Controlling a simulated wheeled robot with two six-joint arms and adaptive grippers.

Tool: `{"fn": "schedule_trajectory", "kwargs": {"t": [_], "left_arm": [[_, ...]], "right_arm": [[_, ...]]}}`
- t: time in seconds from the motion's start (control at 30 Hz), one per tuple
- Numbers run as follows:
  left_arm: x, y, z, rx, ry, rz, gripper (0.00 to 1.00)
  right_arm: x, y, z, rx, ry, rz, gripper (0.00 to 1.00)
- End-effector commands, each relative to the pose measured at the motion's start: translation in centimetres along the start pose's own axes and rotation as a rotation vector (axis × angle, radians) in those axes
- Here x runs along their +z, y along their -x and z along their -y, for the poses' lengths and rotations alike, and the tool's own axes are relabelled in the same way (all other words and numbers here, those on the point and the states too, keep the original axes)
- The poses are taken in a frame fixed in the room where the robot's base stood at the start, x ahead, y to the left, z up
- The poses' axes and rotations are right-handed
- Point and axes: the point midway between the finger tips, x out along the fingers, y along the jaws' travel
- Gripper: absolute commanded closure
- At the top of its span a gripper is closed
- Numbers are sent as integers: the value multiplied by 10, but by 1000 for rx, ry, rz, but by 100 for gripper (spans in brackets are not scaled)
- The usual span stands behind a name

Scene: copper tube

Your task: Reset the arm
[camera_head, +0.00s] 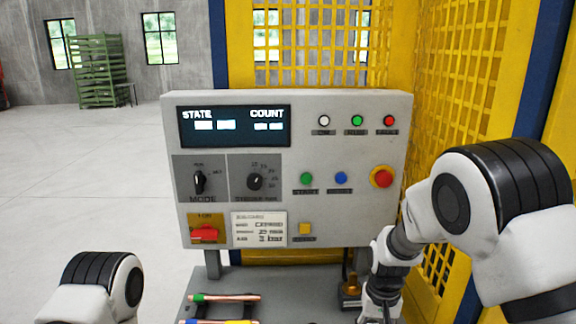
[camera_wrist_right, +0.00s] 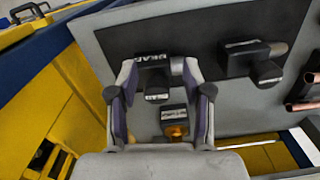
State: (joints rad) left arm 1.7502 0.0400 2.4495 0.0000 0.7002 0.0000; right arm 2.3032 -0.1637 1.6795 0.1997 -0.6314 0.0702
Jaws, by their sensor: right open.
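My right arm comes in from the right of the head view, its wrist hanging down beside the control panel (camera_head: 290,150). In the wrist view my right gripper (camera_wrist_right: 160,70) is open, with nothing held between its fingers. A dark labelled block (camera_wrist_right: 153,78) shows between and beyond the fingers. A black fixture with a yellow-orange part (camera_wrist_right: 174,124) shows nearer the palm. It cannot be told whether the fingers touch either. Only a link of my left arm shows at the lower left of the head view; its gripper is out of view.
Copper tubes with coloured bands (camera_head: 225,297) lie on a rack on the grey table (camera_head: 200,283). Tube ends (camera_wrist_right: 303,90) show at the wrist view's right edge, near another black block (camera_wrist_right: 245,58). Yellow mesh fencing (camera_head: 450,100) stands behind and right. The floor at left is open.

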Motion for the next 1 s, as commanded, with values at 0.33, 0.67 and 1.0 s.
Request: {"fn": "schedule_trajectory", "kwargs": {"t": [0.33, 0.67, 1.0], "left_arm": [[0, -25, 0, 0, 0, 1, 100], [0, -59, 0, 0, 0, 1, 100], [0, -55, 0, 0, 0, 1, 100]], "right_arm": [[102, -139, -39, 24, -41, 265, 50], [324, -281, -105, 44, -9, 361, 50], [293, -268, -102, -1, 71, -7, 50]]}}
